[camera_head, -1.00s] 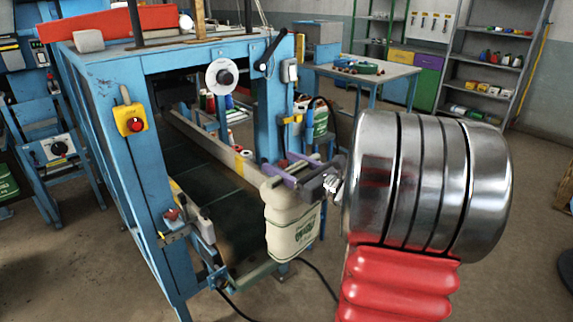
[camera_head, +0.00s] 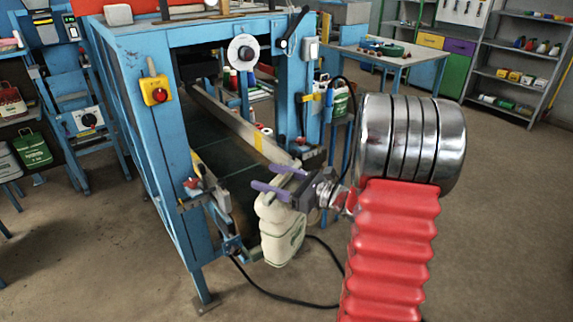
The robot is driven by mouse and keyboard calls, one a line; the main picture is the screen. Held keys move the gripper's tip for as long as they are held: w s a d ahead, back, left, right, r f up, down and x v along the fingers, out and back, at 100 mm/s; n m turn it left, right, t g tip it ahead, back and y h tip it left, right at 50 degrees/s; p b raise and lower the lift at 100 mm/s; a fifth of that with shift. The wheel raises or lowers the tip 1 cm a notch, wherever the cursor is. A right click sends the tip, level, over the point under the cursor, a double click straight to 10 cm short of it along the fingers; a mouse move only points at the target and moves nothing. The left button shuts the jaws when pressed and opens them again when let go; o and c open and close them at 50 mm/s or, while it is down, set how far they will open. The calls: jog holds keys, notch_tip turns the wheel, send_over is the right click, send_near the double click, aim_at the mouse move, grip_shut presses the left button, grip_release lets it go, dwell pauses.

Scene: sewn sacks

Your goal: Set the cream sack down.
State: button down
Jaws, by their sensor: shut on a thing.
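The cream sack (camera_head: 281,232) hangs tilted below my gripper (camera_head: 277,188), with a green print on its right side. The purple fingers of my gripper are shut on the sack's top end. The sack is in front of the near end of the blue machine's belt (camera_head: 215,160), and its bottom hangs clear of the floor as far as I can see. My arm, with its silver rings and red ribbed sleeve, comes in from the right.
The blue machine frame (camera_head: 160,150) with a yellow switch box (camera_head: 155,90) stands on the left. A black cable (camera_head: 285,298) lies on the floor below the sack. A table (camera_head: 380,60) and shelves (camera_head: 515,70) stand at the back right. Open floor (camera_head: 500,230) lies right of my arm.

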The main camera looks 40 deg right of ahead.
jog(key=a+f+n+g+y, duration=0.5)
jog(key=a+f+y, duration=0.2)
jog(key=a+f, duration=1.2)
jog(key=a, duration=0.2)
jog(key=shift+a+f+n+g, duration=0.3)
jog(key=shift+w+d, duration=0.1)
